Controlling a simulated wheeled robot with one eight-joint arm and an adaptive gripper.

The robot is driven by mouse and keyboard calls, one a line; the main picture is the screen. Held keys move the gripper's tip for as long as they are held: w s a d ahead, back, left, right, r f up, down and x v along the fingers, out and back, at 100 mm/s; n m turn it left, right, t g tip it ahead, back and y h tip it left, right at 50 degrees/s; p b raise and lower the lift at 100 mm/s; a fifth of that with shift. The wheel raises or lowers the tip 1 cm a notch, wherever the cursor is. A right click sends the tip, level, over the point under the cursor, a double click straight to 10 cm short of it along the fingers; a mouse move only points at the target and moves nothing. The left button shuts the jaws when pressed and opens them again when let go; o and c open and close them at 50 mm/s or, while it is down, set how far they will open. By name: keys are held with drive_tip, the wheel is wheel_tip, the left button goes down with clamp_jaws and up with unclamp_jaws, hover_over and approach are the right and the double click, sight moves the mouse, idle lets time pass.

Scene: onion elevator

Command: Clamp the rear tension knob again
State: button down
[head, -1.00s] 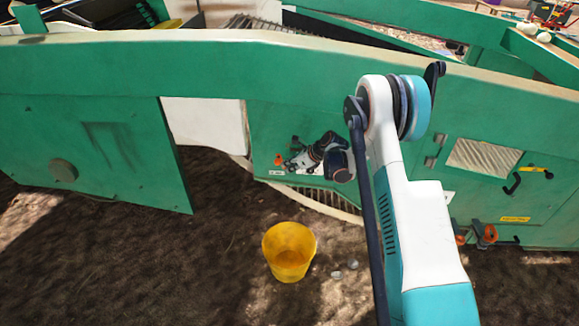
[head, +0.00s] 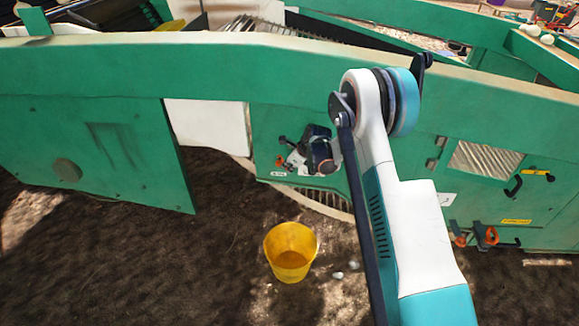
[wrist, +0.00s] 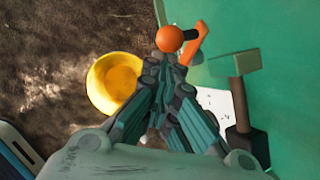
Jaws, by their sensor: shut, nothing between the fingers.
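An orange ball knob (wrist: 170,39) with an orange lever (wrist: 194,43) beside it sits on the green side panel (wrist: 295,95). In the head view the small orange knob (head: 280,162) is at the panel's lower left, just left of my gripper (head: 293,160). In the wrist view my gripper (wrist: 168,66) has its fingertips together, empty, just below the ball knob. I cannot tell whether they touch it. The fingertips partly hide the base of the knob and lever. A dark handle (wrist: 240,105) stands on the panel to the right.
A yellow bucket (head: 291,252) stands on the soil below, with a few pale lumps (head: 345,270) beside it. More orange knobs (head: 488,236) and a black handle (head: 512,184) are at the right of the machine. A slatted grate (head: 322,198) lies under the panel.

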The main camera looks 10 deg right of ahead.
drive_tip(key=w+a+f+n+g+h, duration=0.1)
drive_tip(key=w+a+f+h, duration=0.1)
drive_tip(key=a+h, duration=0.2)
drive_tip(key=shift+a+f+g+h, duration=0.2)
drive_tip(key=shift+a+g+h, duration=0.2)
drive_tip(key=shift+a, duration=1)
drive_tip(key=shift+w, duration=0.1)
